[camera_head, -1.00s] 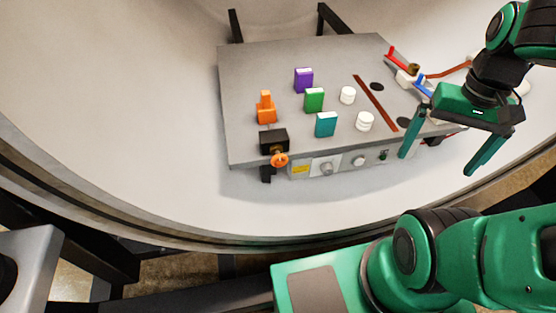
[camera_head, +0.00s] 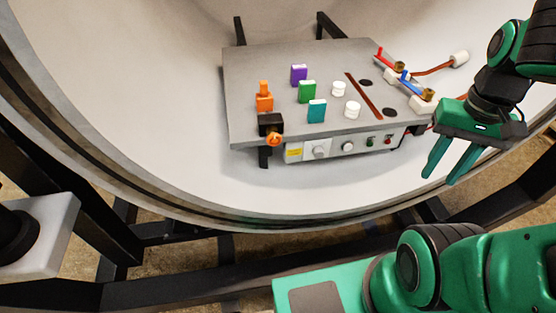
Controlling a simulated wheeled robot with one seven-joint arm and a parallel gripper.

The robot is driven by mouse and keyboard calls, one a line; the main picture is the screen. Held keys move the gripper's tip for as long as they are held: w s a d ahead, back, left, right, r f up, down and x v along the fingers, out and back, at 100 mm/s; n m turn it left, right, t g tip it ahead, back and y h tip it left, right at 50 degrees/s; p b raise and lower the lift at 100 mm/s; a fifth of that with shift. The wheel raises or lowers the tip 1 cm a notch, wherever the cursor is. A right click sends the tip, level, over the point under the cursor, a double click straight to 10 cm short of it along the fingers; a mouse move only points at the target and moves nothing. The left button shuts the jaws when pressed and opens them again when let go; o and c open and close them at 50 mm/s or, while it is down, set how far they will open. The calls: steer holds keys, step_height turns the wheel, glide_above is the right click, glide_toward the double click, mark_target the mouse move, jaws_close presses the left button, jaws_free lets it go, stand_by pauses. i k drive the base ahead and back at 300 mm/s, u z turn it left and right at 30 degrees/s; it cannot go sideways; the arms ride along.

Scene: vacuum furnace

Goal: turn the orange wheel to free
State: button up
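The orange wheel (camera_head: 274,139) is a small round knob on the front of a black block (camera_head: 270,123), at the front left corner of the grey table (camera_head: 245,75) inside the furnace. My gripper (camera_head: 437,180) hangs at the right, in front of the table's right end, well apart from the wheel. Its two green fingers point down with a gap between them, and nothing is held. The wheel is in plain view, with nothing in front of it.
On the table stand an orange piece (camera_head: 264,97), a purple block (camera_head: 299,75), a green block (camera_head: 307,92), a teal block (camera_head: 316,111) and white cylinders (camera_head: 352,110). Red (camera_head: 388,58) and blue-handled (camera_head: 410,83) valves are at the right. The furnace rim (camera_head: 330,218) curves in front.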

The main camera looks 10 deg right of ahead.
mark_target(272, 140)
steer(key=u, duration=0.5)
steer(key=k, duration=2)
steer(key=z, duration=0.45)
steer(key=i, duration=1)
